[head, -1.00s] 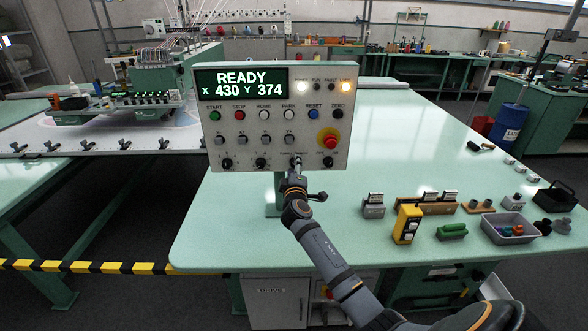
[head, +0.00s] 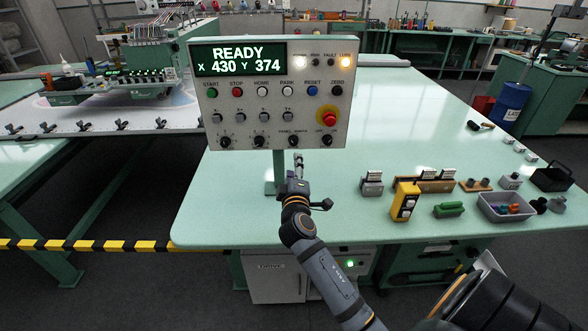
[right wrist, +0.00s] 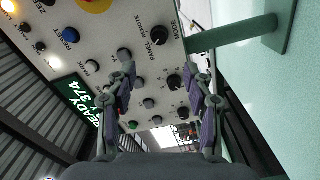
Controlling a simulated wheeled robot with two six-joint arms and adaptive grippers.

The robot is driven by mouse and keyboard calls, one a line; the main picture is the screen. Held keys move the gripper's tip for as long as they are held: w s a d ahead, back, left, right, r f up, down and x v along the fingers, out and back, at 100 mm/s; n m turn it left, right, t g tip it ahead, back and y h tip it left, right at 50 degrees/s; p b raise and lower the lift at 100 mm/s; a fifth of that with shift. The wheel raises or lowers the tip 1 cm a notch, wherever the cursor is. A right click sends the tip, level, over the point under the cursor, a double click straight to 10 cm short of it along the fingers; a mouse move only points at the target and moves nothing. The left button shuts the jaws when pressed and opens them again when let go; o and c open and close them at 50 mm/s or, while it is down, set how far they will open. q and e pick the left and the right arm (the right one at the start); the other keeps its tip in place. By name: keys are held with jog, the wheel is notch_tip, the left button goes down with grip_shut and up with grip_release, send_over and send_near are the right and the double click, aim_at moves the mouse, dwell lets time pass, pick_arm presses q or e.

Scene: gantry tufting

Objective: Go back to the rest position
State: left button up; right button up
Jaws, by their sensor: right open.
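My right gripper (head: 298,163) is just below the lower edge of the control panel (head: 215,105), in front of the green table. In the right wrist view its two fingers (right wrist: 160,95) are spread apart with nothing between them. The panel (right wrist: 150,45) fills much of that view, with a PANEL/REMOTE knob (right wrist: 158,35) and a MODE knob near the fingers. The fingers look apart from the knobs. In the head view the panel's screen reads READY, X 430 Y 374, and two lamps at top right are lit. My left gripper is not in view.
The tufting machine (head: 120,85) is at left. A yellow-black barrier (head: 85,245) runs low at left. The table's front middle is clear.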

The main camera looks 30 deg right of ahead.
dwell(0.3)
jog(key=s+f+m+g+y, duration=0.2)
jog(key=s+f+m+g, duration=0.2)
jog(key=s+f, duration=0.35)
jog(key=s+a+f+m+g+y, duration=0.1)
jog(key=s+a+f+g+y, duration=0.25)
jog(key=s+a+f, duration=0.4)
jog(key=s+a+f+m+g+y, duration=0.2)
jog(key=s+a+f+g+y, duration=0.15)
jog(key=s, duration=0.75)
notch_tip(320, 180, down, 27)
jog(key=s+d+g, duration=0.2)
jog(key=s+d, duration=0.1)
jog(key=s+f+g, duration=0.1)
jog(key=s+f, duration=1.5)
jog(key=s, duration=0.2)
jog(key=shift+d, duration=0.45)
